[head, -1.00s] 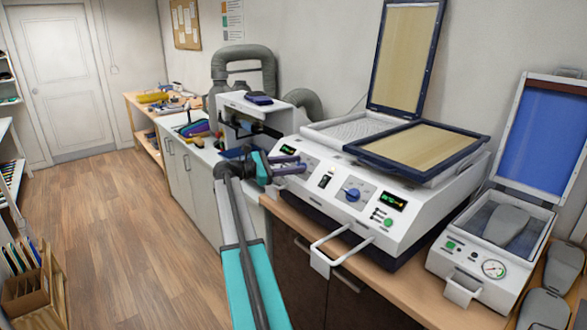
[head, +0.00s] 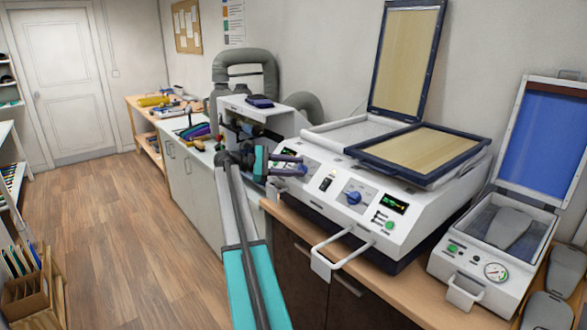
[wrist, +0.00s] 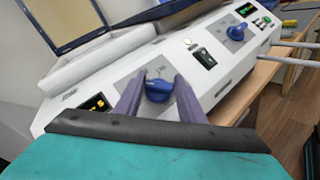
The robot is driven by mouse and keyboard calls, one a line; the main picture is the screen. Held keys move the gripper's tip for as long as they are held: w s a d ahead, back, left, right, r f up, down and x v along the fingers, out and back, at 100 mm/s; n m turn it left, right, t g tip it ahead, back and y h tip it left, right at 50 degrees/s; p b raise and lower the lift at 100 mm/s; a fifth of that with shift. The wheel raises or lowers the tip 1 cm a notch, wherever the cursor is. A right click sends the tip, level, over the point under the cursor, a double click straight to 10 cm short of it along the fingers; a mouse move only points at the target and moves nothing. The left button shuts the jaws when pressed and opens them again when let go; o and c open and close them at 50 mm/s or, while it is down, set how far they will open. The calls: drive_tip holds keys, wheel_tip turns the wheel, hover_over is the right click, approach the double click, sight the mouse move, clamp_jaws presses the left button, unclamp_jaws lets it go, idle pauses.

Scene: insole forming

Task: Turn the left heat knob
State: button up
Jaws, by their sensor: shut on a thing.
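The left heat knob (wrist: 158,90) is blue and sits on the white front panel of the heating machine (head: 325,215). In the wrist view it lies between the two purple fingers of my gripper (wrist: 160,97), which is shut on it. Its pointer is hard to read between the fingers. In the head view my gripper (head: 290,165) reaches the left part of the panel and hides this knob. The right knob (head: 353,198), also blue, is in plain view and also shows in the wrist view (wrist: 237,32).
A black switch (head: 326,184) sits between the knobs, and a lit display (head: 395,204) and green button (head: 390,225) lie at the right. A white handle (head: 345,250) juts from the front. A vacuum press (head: 470,265) with raised blue lid stands at the right.

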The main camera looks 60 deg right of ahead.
drive_tip(key=shift+d+r, duration=0.1)
drive_tip(key=o, duration=1)
drive_tip(key=shift+o, duration=0.2)
drive_tip(key=shift+w, duration=0.15)
drive_tip(key=b+v, duration=0.3)
drive_tip(key=v, duration=1)
drive_tip(key=shift+a, duration=0.35)
drive_tip(key=shift+w+r, duration=0.1)
drive_tip(key=shift+w, duration=0.1)
